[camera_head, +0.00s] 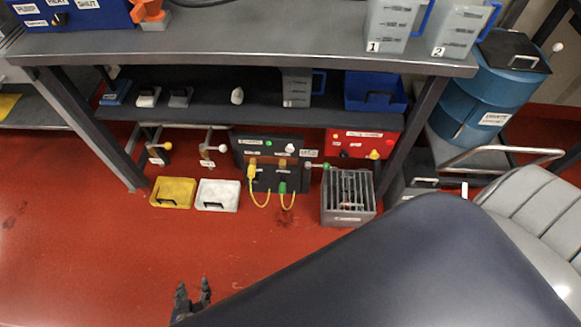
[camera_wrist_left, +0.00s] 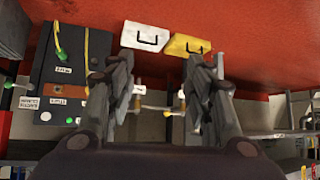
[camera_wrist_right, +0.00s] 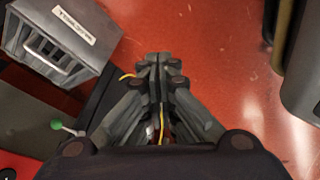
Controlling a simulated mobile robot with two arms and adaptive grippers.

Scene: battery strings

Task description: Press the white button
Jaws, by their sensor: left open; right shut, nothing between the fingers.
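The white button (camera_head: 290,147) is a small round spot on the upper right of a dark control panel (camera_head: 240,157) under the bench. It also shows in the left wrist view (camera_wrist_left: 46,116), where the panel appears upside down at the left. My left gripper (camera_head: 193,290) is open and empty, low in the head view, in front of and apart from the panel. Its fingers (camera_wrist_left: 160,75) stand apart in the left wrist view. My right gripper (camera_wrist_right: 158,62) is shut and empty in the right wrist view; the button cannot be made out there, and this gripper is not visible in the head view.
A green button (camera_head: 268,143) sits left of the white one. Yellow cables (camera_head: 259,201) loop in front of the panel. A grey slatted crate (camera_head: 348,212) and red box (camera_head: 343,137) stand right. Yellow (camera_head: 173,186) and white (camera_head: 217,188) lidded boxes lie left. The front floor is clear.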

